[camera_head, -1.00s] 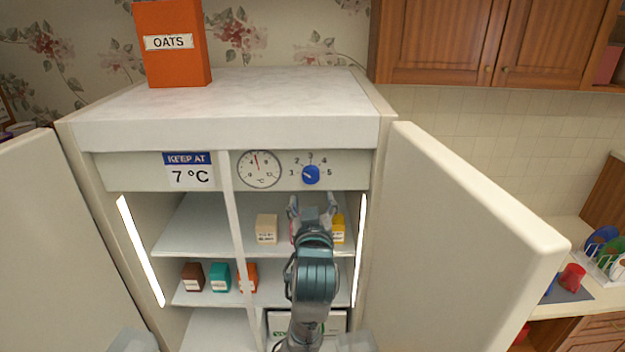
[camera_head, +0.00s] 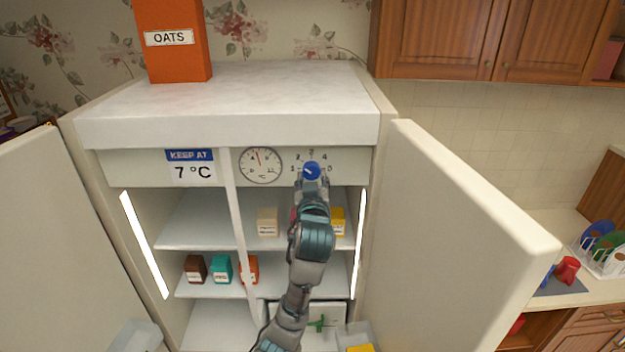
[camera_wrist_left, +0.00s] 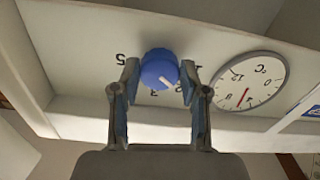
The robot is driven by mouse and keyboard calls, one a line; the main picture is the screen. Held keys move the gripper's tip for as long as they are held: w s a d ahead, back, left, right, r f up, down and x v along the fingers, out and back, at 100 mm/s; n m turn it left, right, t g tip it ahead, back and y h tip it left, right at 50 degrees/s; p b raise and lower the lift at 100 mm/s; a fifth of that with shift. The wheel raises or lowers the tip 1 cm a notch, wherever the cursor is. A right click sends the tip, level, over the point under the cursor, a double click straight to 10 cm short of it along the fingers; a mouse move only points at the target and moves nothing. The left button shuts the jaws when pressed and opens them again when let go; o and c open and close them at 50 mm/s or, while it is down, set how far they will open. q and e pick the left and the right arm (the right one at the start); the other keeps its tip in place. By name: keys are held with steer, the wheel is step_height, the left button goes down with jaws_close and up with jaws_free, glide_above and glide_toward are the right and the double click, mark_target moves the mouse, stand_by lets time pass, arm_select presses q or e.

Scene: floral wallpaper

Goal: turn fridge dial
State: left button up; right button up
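The blue dial (camera_head: 312,171) is on the panel at the top of the open fridge, with numbers 1 to 5 around it. In the left wrist view the dial (camera_wrist_left: 160,69) appears upside down. My left gripper (camera_wrist_left: 159,72) is open, with one finger on each side of the dial; small gaps seem to remain. In the head view my left gripper (camera_head: 312,183) covers the dial's lower edge. The round gauge (camera_head: 260,165) left of the dial has its needle just left of top. A sign (camera_head: 191,167) reads "KEEP AT 7 °C". My right gripper is not in view.
Open doors stand at the left (camera_head: 50,230) and right (camera_head: 455,230). Shelves below hold a beige box (camera_head: 267,222), a yellow box (camera_head: 337,222) and other small boxes. An orange oats box (camera_head: 175,45) stands on top. A vertical post (camera_head: 236,205) divides the front.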

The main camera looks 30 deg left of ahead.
arm_select(q)
steer(key=shift+c, duration=0.4)
steer(key=shift+m, duration=0.8)
steer(key=o, duration=1)
steer(key=shift+o, duration=0.7)
steer(key=shift+w, duration=0.1)
